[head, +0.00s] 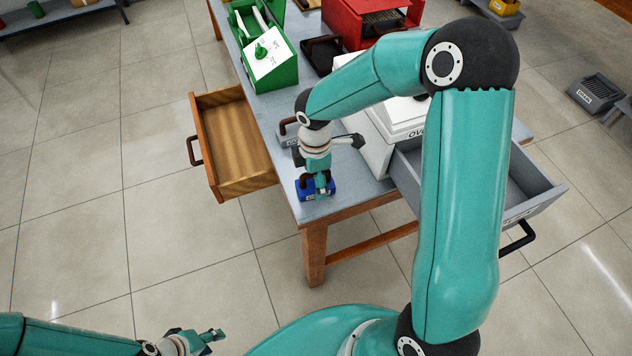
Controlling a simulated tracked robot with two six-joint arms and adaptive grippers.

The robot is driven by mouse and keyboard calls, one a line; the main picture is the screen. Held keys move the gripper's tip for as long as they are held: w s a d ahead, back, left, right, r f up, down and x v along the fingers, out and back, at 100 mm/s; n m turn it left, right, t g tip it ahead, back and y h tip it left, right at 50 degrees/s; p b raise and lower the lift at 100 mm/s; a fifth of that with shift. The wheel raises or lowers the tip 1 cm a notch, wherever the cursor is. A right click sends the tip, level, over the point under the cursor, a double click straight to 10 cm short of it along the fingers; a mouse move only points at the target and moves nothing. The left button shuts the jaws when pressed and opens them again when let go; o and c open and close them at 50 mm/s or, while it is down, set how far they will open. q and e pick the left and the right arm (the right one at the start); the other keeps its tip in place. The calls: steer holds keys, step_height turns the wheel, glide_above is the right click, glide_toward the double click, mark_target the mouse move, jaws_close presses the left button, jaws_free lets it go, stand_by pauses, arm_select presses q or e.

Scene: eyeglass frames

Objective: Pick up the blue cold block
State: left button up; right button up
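The blue cold block (304,193) sits on the near corner of the grey tabletop (364,191). My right gripper (321,190) points down over it, with its fingers at the block and covering its middle. Whether those fingers are closed on the block cannot be told. The block appears to rest on the table. My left gripper (211,343) is low at the bottom left, over the floor and away from the table. Its fingers look apart, with nothing between them.
An open wooden drawer (233,143) sticks out on the table's left, and an open grey drawer (520,188) on the right. A white box (373,138) stands close behind the block. A green box (286,75) and red box (345,22) stand farther back.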

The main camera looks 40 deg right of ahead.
steer(key=shift+f, duration=0.95)
jaws_close()
steer(key=shift+r, duration=0.1)
step_height(320, 180, up, 20)
steer(key=shift+p, duration=0.45)
